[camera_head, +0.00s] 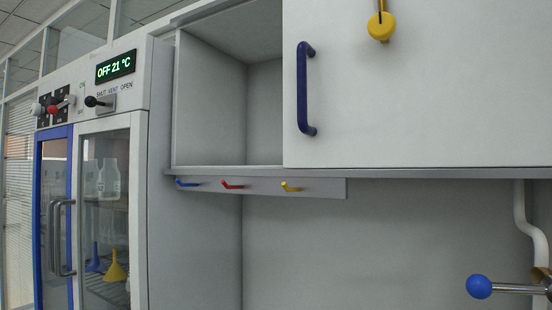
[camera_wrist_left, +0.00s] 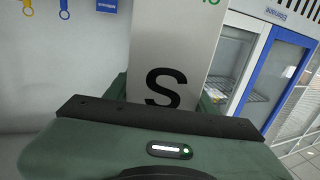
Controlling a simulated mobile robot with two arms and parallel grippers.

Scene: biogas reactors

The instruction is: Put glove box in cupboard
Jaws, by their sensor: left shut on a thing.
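The white glove box (camera_wrist_left: 165,55) stands up in the left wrist view, with a large black "S" and a bit of green print at its top edge. My left gripper (camera_wrist_left: 163,97) is shut on it; its green fingers show on both sides of the box. The box's top is cut off by the frame. The cupboard (camera_head: 212,100) hangs on the wall in the head view. Its left part is open and looks empty; a white door (camera_head: 400,110) with a blue handle (camera_head: 303,90) covers the right part. Neither gripper shows in the head view.
Below the cupboard is a rail with blue, red and yellow hooks (camera_head: 292,188). A glass-fronted cabinet (camera_head: 105,200) stands at left, its display reading "OFF 21 °C". A blue-knobbed lever (camera_head: 480,287) and white pipe (camera_head: 528,225) are at lower right. A yellow knob (camera_head: 381,26) is at top.

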